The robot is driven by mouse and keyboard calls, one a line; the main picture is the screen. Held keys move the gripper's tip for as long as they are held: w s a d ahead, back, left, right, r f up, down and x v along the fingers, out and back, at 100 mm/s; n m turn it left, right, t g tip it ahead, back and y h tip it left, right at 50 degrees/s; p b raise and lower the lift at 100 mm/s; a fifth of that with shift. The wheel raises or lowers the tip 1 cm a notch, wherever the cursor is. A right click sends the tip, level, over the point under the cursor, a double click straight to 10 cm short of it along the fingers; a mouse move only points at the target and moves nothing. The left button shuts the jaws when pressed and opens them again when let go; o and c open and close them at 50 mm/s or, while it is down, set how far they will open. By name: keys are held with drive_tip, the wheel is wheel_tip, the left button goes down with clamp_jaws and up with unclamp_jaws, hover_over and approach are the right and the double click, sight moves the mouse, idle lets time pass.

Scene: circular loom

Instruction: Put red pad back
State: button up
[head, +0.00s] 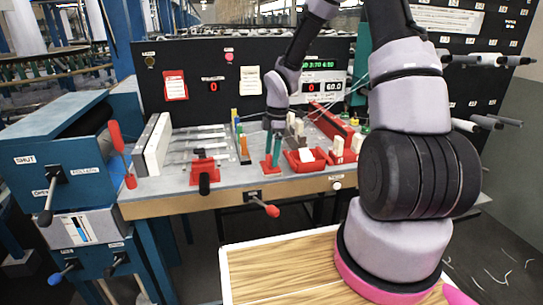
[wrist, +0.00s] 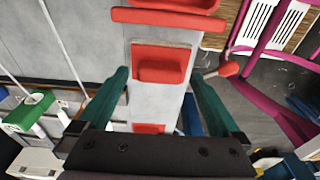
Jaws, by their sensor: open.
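My gripper (head: 272,153) is low over the bench, right of its middle. In the wrist view its two green fingers (wrist: 159,76) are apart, one on each side of a red pad (wrist: 162,64) with a raised block. The pad lies on a light grey strip, and I see no finger touching it. In the head view a red piece (head: 265,166) shows at the fingertips, partly hidden by them. A smaller red patch (wrist: 148,128) shows on the strip nearer the gripper body.
A red tray (head: 305,159) with a white block stands right of the gripper. A red piece with a black handle (head: 203,172) is to the left. A red-knobbed lever (head: 271,210) sticks out from the bench front. A wooden-topped surface (head: 280,270) is nearer me.

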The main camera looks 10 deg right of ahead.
drive_tip(key=s+d+r+m+t, duration=0.1)
drive_tip(key=s+r+m, duration=0.25)
drive_tip(key=r, duration=0.55)
drive_tip(key=s+d+r+m+t+h, duration=0.1)
drive_tip(key=s+d+r+m, duration=0.2)
drive_tip(key=r, duration=0.5)
drive_tip(key=s+r+m+t, duration=0.1)
drive_tip(key=s+r+m, duration=0.3)
drive_tip(key=r, duration=0.5)
drive_tip(key=s+r+m+t, duration=0.2)
drive_tip(key=s+r+m, duration=0.1)
drive_tip(key=s+m, duration=0.3)
drive_tip(key=s+d+r+m+t+y, duration=0.1)
drive_tip(key=s+r+m+t, duration=0.1)
drive_tip(key=s+r+m, duration=0.2)
drive_tip(key=shift+s+d+r+m+y, duration=0.15)
drive_tip(key=shift+s+r+m+y, duration=0.15)
drive_tip(key=shift+s+m, duration=0.6)
